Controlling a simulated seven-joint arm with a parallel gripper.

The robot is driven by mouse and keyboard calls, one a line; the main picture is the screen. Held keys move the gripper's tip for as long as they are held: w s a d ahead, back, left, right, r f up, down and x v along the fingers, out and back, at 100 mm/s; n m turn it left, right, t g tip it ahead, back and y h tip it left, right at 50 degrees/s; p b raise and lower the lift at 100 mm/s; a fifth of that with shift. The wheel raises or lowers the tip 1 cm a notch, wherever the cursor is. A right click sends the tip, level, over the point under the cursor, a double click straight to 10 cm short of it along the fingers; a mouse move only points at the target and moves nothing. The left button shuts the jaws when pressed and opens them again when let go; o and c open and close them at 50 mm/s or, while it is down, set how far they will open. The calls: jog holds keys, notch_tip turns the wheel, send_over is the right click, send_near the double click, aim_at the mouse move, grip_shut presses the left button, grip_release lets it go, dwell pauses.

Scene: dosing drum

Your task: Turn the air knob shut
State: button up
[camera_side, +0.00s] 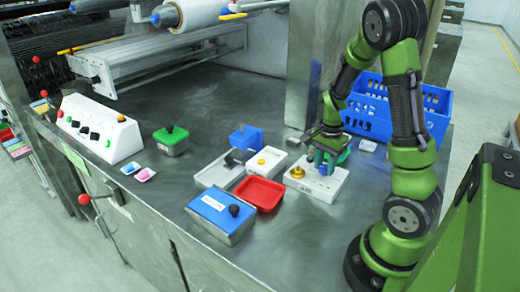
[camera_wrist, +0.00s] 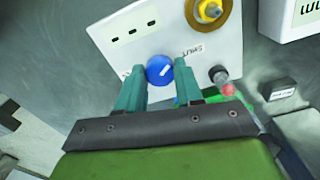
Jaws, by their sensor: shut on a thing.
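A blue round knob (camera_wrist: 159,69) with a short white mark sits on a white panel (camera_wrist: 115,45). A label reading "SHUT" is printed to the knob's upper right in the wrist view. The white mark points up and to the right, roughly toward that label. My gripper (camera_wrist: 161,73) has its two teal fingers on either side of the knob, shut on it. In the side view my gripper (camera_side: 324,160) reaches down onto the white box (camera_side: 322,188), and its fingers hide most of the knob.
A yellow knob (camera_wrist: 209,10) and a dark-and-red knob (camera_wrist: 221,80) stand close by on the same panel. A blue crate (camera_side: 433,115) is behind my arm. A red tray (camera_side: 260,194) and a blue-lidded box (camera_side: 220,213) lie to the left.

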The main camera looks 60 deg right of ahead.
aim_at(325, 167)
jog(key=m, duration=0.5)
jog(key=shift+m, duration=0.3)
dwell(0.4)
jog(key=o, duration=1)
jog(key=shift+o, duration=0.2)
notch_tip(325, 167, up, 17)
